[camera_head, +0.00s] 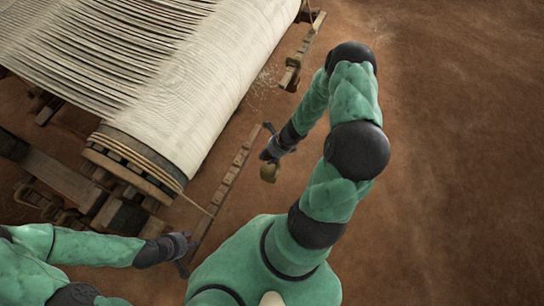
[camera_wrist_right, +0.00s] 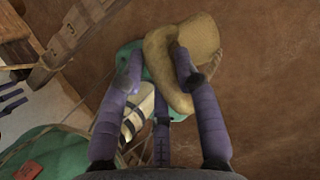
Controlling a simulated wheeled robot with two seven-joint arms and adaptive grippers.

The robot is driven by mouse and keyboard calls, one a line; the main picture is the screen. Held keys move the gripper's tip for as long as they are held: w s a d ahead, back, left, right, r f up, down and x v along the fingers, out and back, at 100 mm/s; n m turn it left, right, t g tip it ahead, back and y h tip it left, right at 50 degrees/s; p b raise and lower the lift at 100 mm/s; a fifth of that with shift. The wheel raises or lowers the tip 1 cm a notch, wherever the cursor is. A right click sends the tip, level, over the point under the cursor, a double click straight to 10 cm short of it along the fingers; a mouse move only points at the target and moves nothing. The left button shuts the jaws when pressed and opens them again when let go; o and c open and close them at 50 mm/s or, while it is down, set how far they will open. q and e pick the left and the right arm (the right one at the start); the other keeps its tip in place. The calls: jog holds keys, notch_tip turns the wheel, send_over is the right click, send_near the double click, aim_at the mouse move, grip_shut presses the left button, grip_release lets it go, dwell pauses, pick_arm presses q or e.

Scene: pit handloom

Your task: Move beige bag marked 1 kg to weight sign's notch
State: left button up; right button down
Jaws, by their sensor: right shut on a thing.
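The long notched wooden bar (camera_head: 232,172) runs diagonally beside the loom and shows in the wrist view too (camera_wrist_right: 75,35). No weight sign can be made out. My left gripper (camera_head: 184,246) is at the bar's near end; its fingers are too small to judge.
The loom's cloth roll (camera_head: 190,110) and its wooden frame (camera_head: 70,180) fill the left side. A second wooden bar (camera_head: 306,45) lies near the top. A thin cord (camera_head: 195,205) reaches the notched bar from the loom. Brown earth floor is clear at right.

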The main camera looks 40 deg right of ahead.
pick_arm(q)
jog(key=shift+r+p, duration=0.7)
jog(key=shift+r, duration=0.05)
pick_arm(e)
jog(key=shift+w+a+f+p, duration=0.1)
jog(key=shift+w+a+p, duration=0.55)
jog(key=shift+w, duration=1.25)
jog(key=shift+w+a+f+p, duration=0.15)
jog(key=shift+w+a, duration=0.75)
jog(key=shift+w, duration=1)
jog(key=shift+w+a+r+p, duration=0.1)
jog(key=shift+w+a+p, duration=0.55)
jog(key=shift+w, duration=1.25)
pick_arm(q)
jog(key=shift+r+b, duration=0.35)
jog(key=shift+b, duration=0.75)
pick_arm(e)
jog(key=shift+a+f, duration=0.1)
jog(key=shift+f, duration=0.85)
pick_arm(q)
jog(key=shift+f, duration=0.25)
pick_arm(e)
jog(key=shift+f, duration=0.2)
pick_arm(q)
jog(key=shift+f+b, duration=0.15)
jog(key=shift+b, duration=0.25)
pick_arm(e)
jog(key=shift+s+f, duration=0.1)
